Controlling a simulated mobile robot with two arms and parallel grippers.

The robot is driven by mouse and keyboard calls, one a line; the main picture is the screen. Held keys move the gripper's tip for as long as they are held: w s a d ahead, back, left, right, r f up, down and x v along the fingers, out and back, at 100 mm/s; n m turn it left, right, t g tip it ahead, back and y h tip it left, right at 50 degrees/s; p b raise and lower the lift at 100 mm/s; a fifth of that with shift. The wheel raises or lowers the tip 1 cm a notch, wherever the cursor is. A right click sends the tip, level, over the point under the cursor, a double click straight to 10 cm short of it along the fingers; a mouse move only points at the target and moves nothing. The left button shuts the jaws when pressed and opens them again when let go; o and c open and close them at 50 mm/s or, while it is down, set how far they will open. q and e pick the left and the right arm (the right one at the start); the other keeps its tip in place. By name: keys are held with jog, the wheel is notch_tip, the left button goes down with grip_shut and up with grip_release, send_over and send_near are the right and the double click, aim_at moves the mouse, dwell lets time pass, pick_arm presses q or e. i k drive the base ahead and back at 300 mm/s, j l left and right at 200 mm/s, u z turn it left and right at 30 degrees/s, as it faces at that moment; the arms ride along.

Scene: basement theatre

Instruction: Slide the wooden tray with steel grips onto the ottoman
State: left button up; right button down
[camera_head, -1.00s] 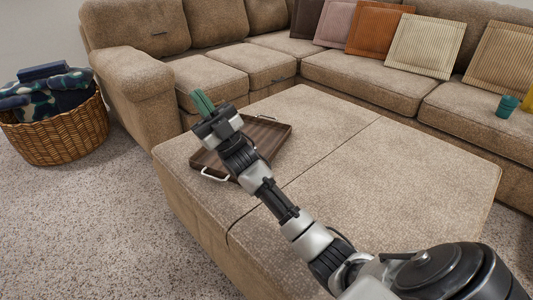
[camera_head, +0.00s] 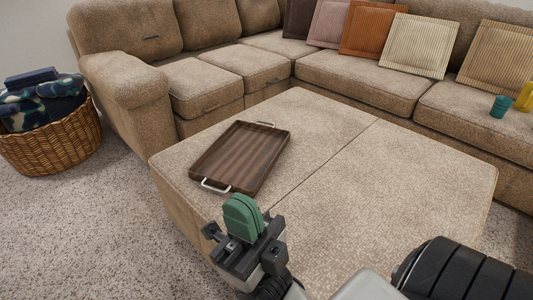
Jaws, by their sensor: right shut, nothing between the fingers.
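The wooden tray (camera_head: 241,157) is dark brown, empty and rectangular, with a steel grip at its near end (camera_head: 215,187) and another at its far end. It lies flat on the left half of the beige ottoman (camera_head: 355,195), close to the left edge. My right gripper (camera_head: 243,214) has green fingertips that are shut together with nothing between them. It is in front of the tray, nearer to me than the near grip, and apart from it in the picture. My left gripper is not in the view.
A beige sectional sofa (camera_head: 345,75) wraps behind the ottoman, with several cushions (camera_head: 372,30) along its back. A teal cup (camera_head: 503,106) and a yellow object (camera_head: 525,97) are on the right seat. A wicker basket (camera_head: 60,145) with folded cloths stands at left. The ottoman's right half is bare.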

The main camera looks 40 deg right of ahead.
aim_at(241, 160)
jog(key=i+j+z, duration=0.2)
jog(key=i, duration=0.3)
jog(key=i+j+z, duration=0.25)
jog(key=i, duration=0.25)
jog(key=i+j+z, duration=0.2)
jog(key=i, duration=0.3)
